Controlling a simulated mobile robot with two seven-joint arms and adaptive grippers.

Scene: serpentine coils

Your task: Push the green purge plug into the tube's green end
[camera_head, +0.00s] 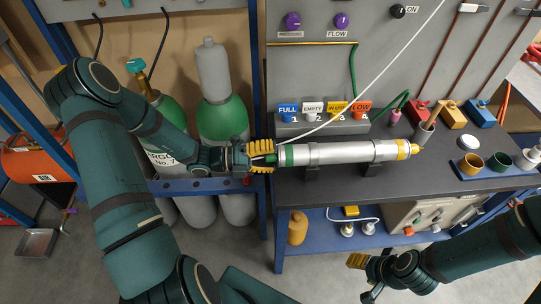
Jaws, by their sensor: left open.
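A silver tube (335,153) lies level on dark supports on the bench, with its green end (287,156) at the left and a yellow end (404,149) at the right. My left gripper (268,156) is open, its yellow fingers just left of the green end. A small patch of green shows between the fingers, close to the tube. I cannot tell whether it is the purge plug or how deep it sits. My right gripper (361,274) is low at the front, below the bench top and away from the tube; its finger opening is unclear.
A dark bench (440,180) carries a rack with coloured tags (312,121) behind the tube. Small cups (470,164) on a blue tray stand at the right. Green and grey cylinders (222,117) stand behind my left arm. A thin white line (400,50) crosses above the rack.

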